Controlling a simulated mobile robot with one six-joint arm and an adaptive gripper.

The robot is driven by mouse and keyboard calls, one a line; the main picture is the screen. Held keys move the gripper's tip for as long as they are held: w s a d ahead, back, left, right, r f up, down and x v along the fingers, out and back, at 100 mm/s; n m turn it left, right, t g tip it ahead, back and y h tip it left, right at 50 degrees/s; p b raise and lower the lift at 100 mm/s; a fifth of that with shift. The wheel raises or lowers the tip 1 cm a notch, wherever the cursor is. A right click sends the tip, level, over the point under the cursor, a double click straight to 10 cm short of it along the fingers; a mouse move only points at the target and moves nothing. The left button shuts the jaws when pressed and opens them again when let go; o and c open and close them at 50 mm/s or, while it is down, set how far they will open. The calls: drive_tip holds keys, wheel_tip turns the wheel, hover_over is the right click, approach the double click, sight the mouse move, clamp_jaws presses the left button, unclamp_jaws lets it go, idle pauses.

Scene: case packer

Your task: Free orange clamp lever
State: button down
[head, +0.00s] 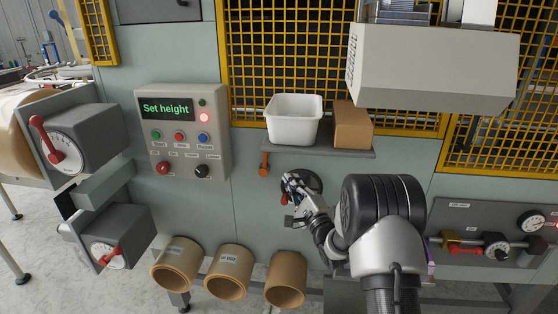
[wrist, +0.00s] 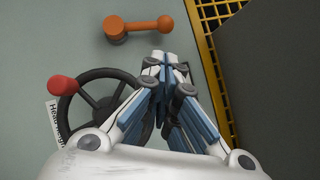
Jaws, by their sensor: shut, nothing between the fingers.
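The orange clamp lever (head: 264,163) is mounted on the grey-green machine panel, just below the left end of a shelf. In the head view it hangs down. In the wrist view the orange lever (wrist: 140,27) lies at the top, with its round hub at left and knob at right. My gripper (head: 291,181) is in front of a black handwheel (head: 314,181) with a red knob (head: 284,199), below and right of the lever. In the wrist view my gripper (wrist: 161,62) is shut and empty, its fingertips apart from the lever in the picture. The wheel (wrist: 92,92) is partly hidden behind the fingers.
The shelf (head: 350,150) holds a white bin (head: 293,120) and a brown box (head: 352,125). A control panel (head: 183,133) reads "Set height". Tan rolls (head: 229,272) stick out below. Yellow mesh guarding (wrist: 208,80) stands right of the fingers in the wrist view.

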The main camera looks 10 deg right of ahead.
sight(265, 160)
drive_tip(key=b+x, duration=0.2)
drive_tip(key=x, duration=0.8)
drive_tip(key=shift+r, duration=0.15)
drive_tip(key=shift+a+r+n+p, duration=0.1)
drive_tip(key=shift+a+n+p, duration=0.1)
drive_tip(key=shift+n+p, duration=0.25)
